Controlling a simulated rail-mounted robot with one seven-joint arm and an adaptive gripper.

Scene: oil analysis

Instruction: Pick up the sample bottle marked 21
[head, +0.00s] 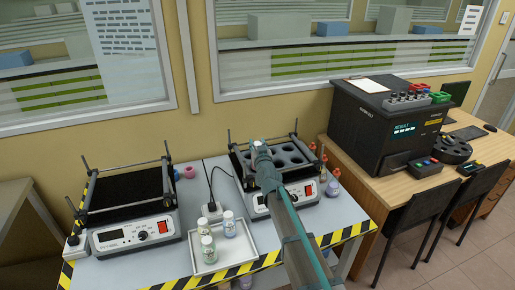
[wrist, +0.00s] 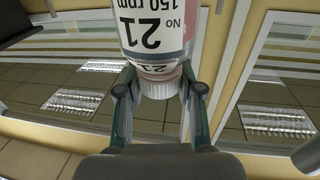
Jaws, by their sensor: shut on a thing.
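The sample bottle marked 21 (wrist: 152,35) fills the top middle of the wrist view. Its white label reads "21", "NO" and "150 rpm", upside down in the picture, and its ribbed white cap (wrist: 160,88) points towards my gripper (wrist: 160,96). The two fingers lie on either side of the cap end, shut on the bottle. In the head view my gripper (head: 262,156) is in front of the right shaker (head: 250,205), over its rack of round holes. I cannot make out the held bottle there.
A white tray (head: 238,262) with several capped bottles stands at the table's front. The left shaker (head: 135,235) has an empty-looking dark platform. A few small bottles (head: 333,183) stand right of the right shaker. A black analyser (head: 368,125) is on the desk at right.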

